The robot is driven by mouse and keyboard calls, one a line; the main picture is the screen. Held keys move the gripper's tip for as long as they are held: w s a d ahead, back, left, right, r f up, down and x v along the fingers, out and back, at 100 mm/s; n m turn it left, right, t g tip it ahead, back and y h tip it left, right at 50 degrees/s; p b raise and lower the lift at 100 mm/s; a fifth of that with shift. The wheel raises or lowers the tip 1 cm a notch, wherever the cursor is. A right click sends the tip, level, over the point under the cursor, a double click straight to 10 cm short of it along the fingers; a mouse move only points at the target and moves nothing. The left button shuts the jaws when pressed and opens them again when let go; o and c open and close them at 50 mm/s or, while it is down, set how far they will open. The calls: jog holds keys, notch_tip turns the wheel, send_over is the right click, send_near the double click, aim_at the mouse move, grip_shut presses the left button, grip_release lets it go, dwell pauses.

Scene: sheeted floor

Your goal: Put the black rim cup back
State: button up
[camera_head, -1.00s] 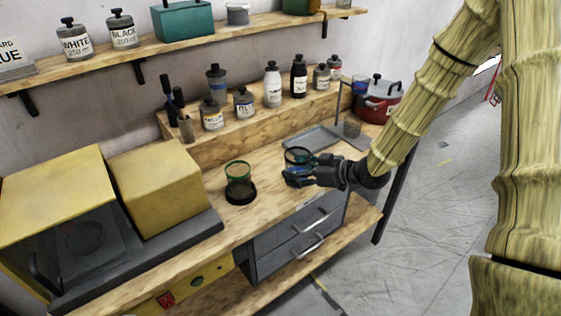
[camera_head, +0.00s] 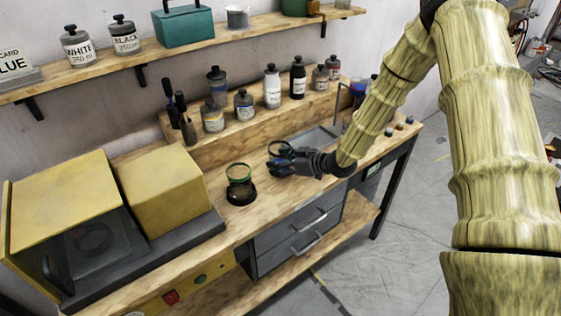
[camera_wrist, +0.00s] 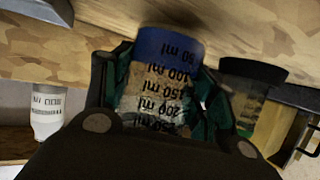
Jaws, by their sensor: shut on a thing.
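The black rim cup (camera_head: 281,149) is clear, with volume marks. It is in my gripper (camera_head: 284,162) over the bench, right of the green rim cup. My fingers are shut around its side. In the wrist view it (camera_wrist: 155,95) appears upside down, with a blue band at the 50 ml end; my gripper hides the other end. I cannot tell how far it is above the bench. The green rim cup (camera_head: 238,173) stands on a round black base (camera_head: 241,198) on the bench.
A grey tray (camera_head: 318,137) lies behind my gripper. Several bottles (camera_head: 272,88) stand on the raised ledge at the back. A yellow machine (camera_head: 165,190) fills the left of the wooden bench (camera_head: 270,202). Bare bench lies in front of my gripper.

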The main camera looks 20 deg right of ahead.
jog(key=shift+f, duration=0.4)
jog(key=shift+f, duration=0.2)
jog(key=o, duration=1.2)
jog(key=shift+r, duration=0.1)
jog(key=shift+r, duration=0.15)
jog(key=shift+s+d, duration=0.25)
jog(key=shift+d, duration=0.05)
jog(key=b+v, duration=0.2)
jog(key=v, duration=0.9)
jog(key=shift+s+r+b, duration=0.1)
jog(key=shift+s+b, duration=0.05)
jog(key=shift+b, duration=0.2)
